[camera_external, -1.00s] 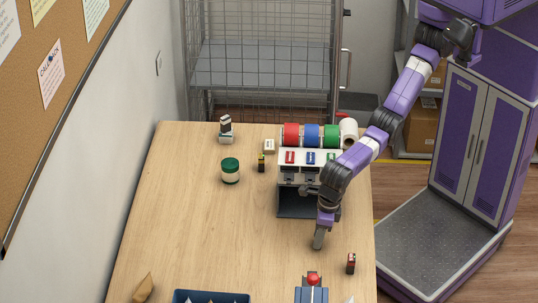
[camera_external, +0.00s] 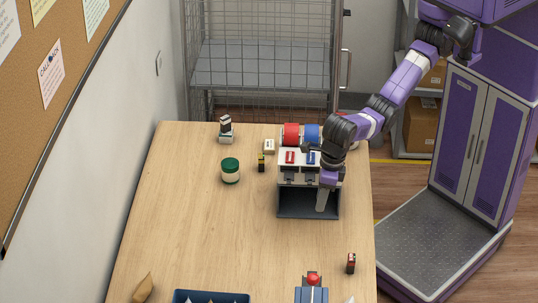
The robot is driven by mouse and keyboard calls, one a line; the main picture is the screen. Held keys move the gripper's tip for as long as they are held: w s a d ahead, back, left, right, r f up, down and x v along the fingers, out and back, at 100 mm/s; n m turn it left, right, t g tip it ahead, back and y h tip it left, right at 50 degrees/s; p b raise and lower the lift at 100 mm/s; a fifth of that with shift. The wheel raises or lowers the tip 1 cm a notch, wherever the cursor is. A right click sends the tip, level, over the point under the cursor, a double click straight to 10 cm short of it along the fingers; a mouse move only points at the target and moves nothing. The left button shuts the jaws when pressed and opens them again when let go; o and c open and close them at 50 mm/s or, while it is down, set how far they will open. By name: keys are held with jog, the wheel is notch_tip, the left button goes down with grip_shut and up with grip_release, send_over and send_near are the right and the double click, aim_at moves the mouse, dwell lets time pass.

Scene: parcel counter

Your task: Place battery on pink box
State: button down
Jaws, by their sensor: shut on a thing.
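My gripper (camera_external: 322,207) points down at the front of the grey desk organizer (camera_external: 291,213), near the right side of its open lower compartment. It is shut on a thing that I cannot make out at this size. A small black and yellow item (camera_external: 261,163) stands left of the organizer, and a small red and black item (camera_external: 351,264) stands at the right table edge. I cannot tell whether either is a battery. I cannot make out a pink box.
Red (camera_external: 291,134) and blue (camera_external: 312,133) rolls stand behind the organizer; my arm hides others. A green-lidded jar (camera_external: 230,171) and a stapler-like item (camera_external: 226,130) stand left. A blue tray (camera_external: 211,297) lies in front. The table's (camera_external: 215,235) middle is clear.

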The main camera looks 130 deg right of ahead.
jog(key=shift+r+p, duration=1.6)
jog(key=shift+r, duration=0.6)
